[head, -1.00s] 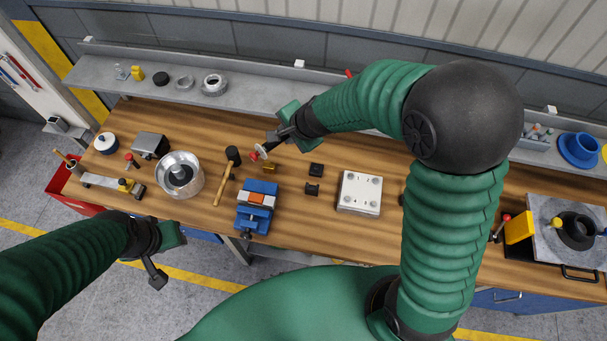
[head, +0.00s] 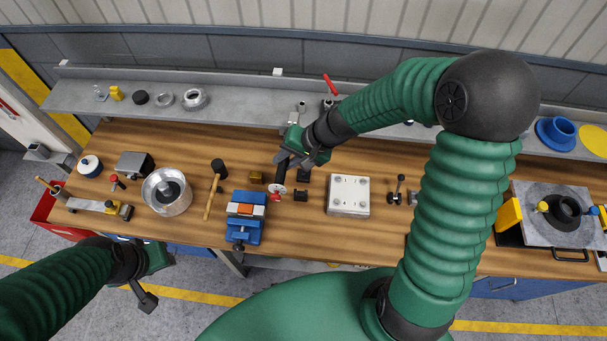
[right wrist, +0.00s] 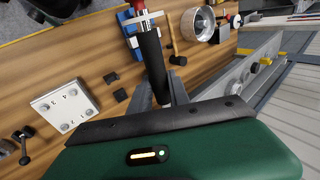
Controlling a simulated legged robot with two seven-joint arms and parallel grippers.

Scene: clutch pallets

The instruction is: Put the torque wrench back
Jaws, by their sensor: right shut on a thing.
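The torque wrench, as I take it, is a tool with a black grip (right wrist: 153,58), a pale steel crosspiece and a red end. My right gripper (head: 284,164) is shut on its grip, above the bench behind the blue vise. In the right wrist view the gripper (right wrist: 165,98) holds it with the red end pointing away. Two small black blocks, one behind (head: 304,175) and one in front (head: 301,196), stand just right of the tool; they look empty, and may be a rest. My left gripper (head: 146,292) hangs in front of the bench; its jaws are unclear.
A shelf (head: 232,104) runs behind the bench.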

